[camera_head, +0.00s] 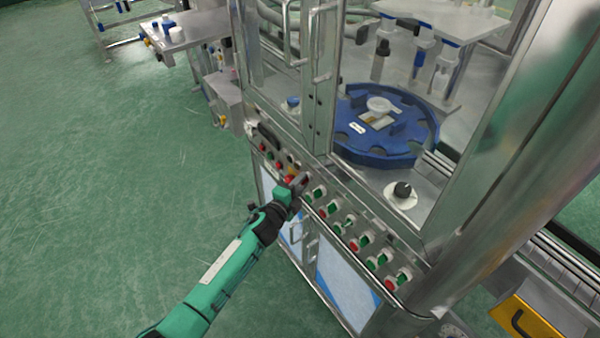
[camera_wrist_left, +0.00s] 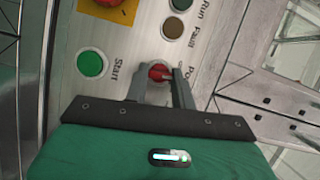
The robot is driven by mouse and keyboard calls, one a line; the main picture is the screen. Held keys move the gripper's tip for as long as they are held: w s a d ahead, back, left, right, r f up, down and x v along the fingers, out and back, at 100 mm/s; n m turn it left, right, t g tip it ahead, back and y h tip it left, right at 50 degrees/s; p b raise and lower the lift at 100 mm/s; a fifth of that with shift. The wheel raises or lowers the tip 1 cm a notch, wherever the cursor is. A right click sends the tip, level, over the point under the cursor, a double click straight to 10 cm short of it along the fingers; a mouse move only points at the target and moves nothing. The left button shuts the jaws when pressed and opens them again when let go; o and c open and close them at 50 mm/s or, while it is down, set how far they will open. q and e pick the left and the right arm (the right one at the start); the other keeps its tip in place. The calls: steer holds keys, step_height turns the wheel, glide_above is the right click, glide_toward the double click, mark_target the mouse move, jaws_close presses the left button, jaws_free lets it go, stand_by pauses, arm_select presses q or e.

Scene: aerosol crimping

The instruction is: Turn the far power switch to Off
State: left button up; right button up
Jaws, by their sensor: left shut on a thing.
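The far power switch is a red knob (camera_wrist_left: 158,72) on the panel, by a partly hidden label starting "Po". My left gripper (camera_head: 297,182) reaches the control panel of the machine from the lower left. In the left wrist view the fingers of my left gripper (camera_wrist_left: 161,84) are closed around the red knob, one on each side. The fingers hide part of the knob, and its pointing direction cannot be told. My right gripper is not in view.
A green Start button (camera_wrist_left: 92,64) sits left of the knob, with dark Fault (camera_wrist_left: 172,26) and Run lamps above. Several green and red buttons (camera_head: 352,220) line the panel. A blue turntable (camera_head: 360,150) stands behind the metal door frame. The green floor (camera_head: 90,200) at left is clear.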

arm_select(q)
steer(key=shift+a+r+n+g+p, duration=0.1)
steer(key=shift+n+g+p, duration=0.8)
steer(key=shift+n+p, duration=1.45)
steer(key=shift+m+p, duration=0.45)
steer(key=shift+p, duration=0.1)
steer(key=o, duration=1)
